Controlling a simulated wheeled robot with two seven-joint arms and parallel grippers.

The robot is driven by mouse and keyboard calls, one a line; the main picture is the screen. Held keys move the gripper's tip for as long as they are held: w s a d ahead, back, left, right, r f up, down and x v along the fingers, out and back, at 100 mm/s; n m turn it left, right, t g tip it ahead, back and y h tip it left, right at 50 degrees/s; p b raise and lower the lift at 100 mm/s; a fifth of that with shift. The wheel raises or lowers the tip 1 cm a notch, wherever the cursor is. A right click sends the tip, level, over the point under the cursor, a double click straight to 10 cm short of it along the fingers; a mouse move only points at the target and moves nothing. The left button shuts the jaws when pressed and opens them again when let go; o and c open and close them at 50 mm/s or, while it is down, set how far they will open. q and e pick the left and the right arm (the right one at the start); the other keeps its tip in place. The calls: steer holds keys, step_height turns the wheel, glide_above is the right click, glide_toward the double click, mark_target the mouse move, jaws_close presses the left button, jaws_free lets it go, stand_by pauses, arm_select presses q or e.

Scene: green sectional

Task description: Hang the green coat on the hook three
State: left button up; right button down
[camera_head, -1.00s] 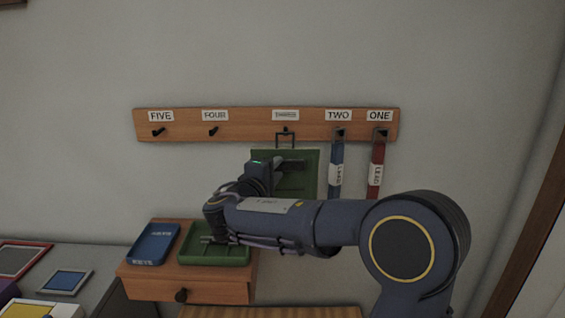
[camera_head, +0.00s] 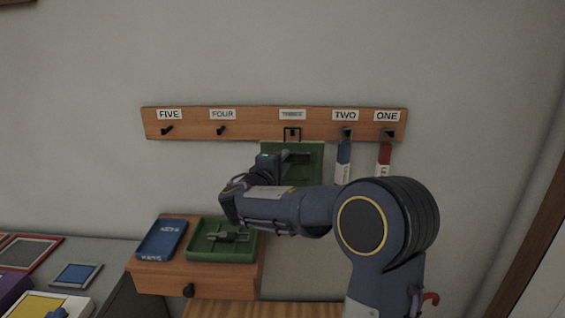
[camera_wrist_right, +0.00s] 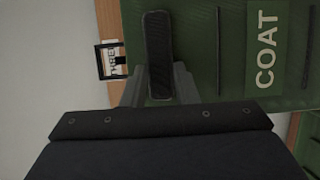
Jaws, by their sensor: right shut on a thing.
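The green coat (camera_head: 312,150) is a flat green panel with a square black loop at its top. My right gripper (camera_head: 290,158) is shut on its upper part and holds it against the wall below hook three. The loop (camera_head: 292,131) overlaps hook three in the head view; I cannot tell whether it is around the hook. In the right wrist view the coat (camera_wrist_right: 218,80) shows a COAT label, and the loop (camera_wrist_right: 99,60) frames part of the THREE label beside the board. My arm hides the coat's lower part. My left gripper is out of view.
The wooden hook board (camera_head: 255,131) has free hooks four (camera_head: 220,130) and five (camera_head: 166,130). A blue lead (camera_head: 343,160) hangs on two and a red lead (camera_head: 384,158) on one. A blue tray (camera_head: 162,240) and green tray (camera_head: 205,255) sit on a drawer unit.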

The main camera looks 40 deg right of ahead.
steer(key=shift+w+d+p, duration=1.15)
steer(key=shift+w+d, duration=0.15)
steer(key=shift+w, duration=0.25)
steer(key=shift+w+d+f+b, duration=0.15)
steer(key=shift+f+b, duration=0.35)
steer(key=shift+b, duration=0.15)
steer(key=shift+w+d+f+b, duration=0.2)
steer(key=shift+w+f+b, duration=0.1)
steer(key=shift+b, duration=0.45)
